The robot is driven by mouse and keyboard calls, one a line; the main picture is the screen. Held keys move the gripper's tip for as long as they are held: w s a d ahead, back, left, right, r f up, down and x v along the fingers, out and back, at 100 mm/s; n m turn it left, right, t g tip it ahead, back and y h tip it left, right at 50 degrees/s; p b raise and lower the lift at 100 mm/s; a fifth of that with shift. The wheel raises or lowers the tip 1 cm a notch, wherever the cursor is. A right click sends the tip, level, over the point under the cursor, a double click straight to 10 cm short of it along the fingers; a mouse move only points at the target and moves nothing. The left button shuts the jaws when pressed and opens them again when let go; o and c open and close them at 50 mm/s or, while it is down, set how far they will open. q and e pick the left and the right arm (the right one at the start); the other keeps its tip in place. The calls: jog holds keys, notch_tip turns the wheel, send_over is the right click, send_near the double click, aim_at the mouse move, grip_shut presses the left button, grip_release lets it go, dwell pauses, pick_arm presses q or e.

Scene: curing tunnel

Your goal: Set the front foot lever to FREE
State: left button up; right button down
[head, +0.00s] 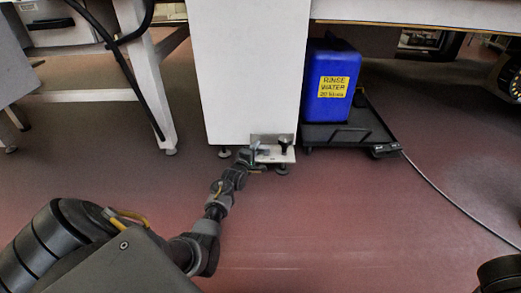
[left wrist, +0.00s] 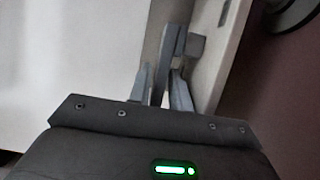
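The foot lever (left wrist: 170,55) is a grey bar with a small block at its side, low on the front of a white cabinet. In the head view a light plate (head: 276,155) with a black knob (head: 284,143) sits at the cabinet's foot. My left gripper (head: 250,156) is at the left end of this plate and partly hides the lever there. In the left wrist view my left gripper's fingers (left wrist: 161,82) stand apart, with the lever between them and a gap on the left side. No FREE marking is legible. My right gripper is not in view.
The white cabinet (head: 248,70) stands over the lever. A blue rinse water canister (head: 326,105) stands on a black wheeled tray (head: 350,137) to the right, with a cable (head: 440,188) trailing across the floor. A white table leg (head: 150,75) stands left. The red floor in front is clear.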

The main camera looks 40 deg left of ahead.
pick_arm(q)
grip_shut()
jog(key=shift+w, duration=0.1)
jog(key=shift+r, duration=0.1)
